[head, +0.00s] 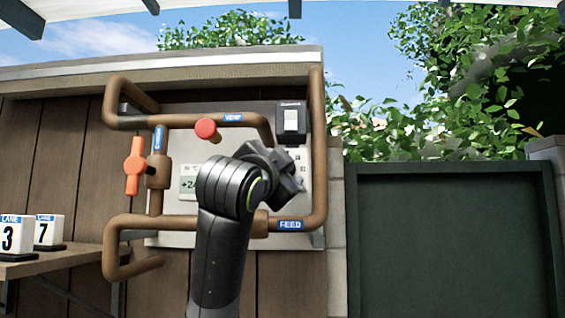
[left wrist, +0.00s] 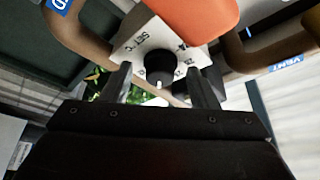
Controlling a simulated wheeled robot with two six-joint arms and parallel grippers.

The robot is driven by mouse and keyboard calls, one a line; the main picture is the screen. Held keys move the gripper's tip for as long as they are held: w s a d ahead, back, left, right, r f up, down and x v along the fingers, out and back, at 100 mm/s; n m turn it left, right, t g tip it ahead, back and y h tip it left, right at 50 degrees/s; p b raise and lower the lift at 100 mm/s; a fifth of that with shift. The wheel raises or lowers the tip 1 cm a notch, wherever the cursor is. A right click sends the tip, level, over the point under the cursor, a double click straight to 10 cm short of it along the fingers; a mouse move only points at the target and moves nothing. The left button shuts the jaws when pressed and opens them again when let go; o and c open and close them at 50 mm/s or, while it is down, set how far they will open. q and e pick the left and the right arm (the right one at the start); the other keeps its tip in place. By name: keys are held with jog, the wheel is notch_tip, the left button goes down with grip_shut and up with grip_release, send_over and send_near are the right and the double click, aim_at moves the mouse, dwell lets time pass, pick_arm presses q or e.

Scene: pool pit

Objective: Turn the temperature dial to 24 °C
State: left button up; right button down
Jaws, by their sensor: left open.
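The temperature dial is a black round knob (left wrist: 160,66) on a white plate (left wrist: 129,48) marked "SET °C" in the left wrist view. A white pointer mark shows at the knob's lower edge in that picture; several small numbers lie to its right, one looking like 24. My left gripper (left wrist: 161,76) is open, with one finger on each side of the knob; I cannot tell whether they touch it. In the head view, my left gripper (head: 287,172) is at the panel and hides the dial. My right gripper is not in view.
Brown pipes (head: 317,150) frame the grey panel (head: 175,240). A red knob (head: 206,129) and an orange valve handle (head: 135,165) stick out left of my gripper. A black-and-white switch (head: 291,120) sits above it. Lane markers (head: 48,232) stand on a shelf at left.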

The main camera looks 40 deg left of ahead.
pick_arm(q)
jog(key=shift+w, duration=0.1)
jog(key=c, duration=1)
jog(key=shift+o, duration=0.2)
jog(key=shift+w+d+r+n+g+y+b, duration=0.15)
jog(key=shift+n+g+y+b, duration=1.15)
jog(key=shift+n, duration=4.65)
jog(key=shift+d+r+n+g+y+b, duration=0.15)
jog(key=shift+n+g+y+b, duration=1.15)
jog(key=shift+n, duration=4.7)
jog(key=shift+w+d+r+n+g+y+b, duration=0.1)
jog(key=shift+d+n+g+y+b, duration=0.2)
jog(key=shift+n+g+y, duration=3.85)
jog(key=n+t+h, duration=0.3)
jog(key=n+h, duration=0.1)
jog(key=shift+f+t, duration=0.1)
jog(key=shift+t, duration=0.25)
jog(key=o, duration=1)
jog(key=shift+a, duration=0.1)
jog(key=shift+c, duration=0.2)
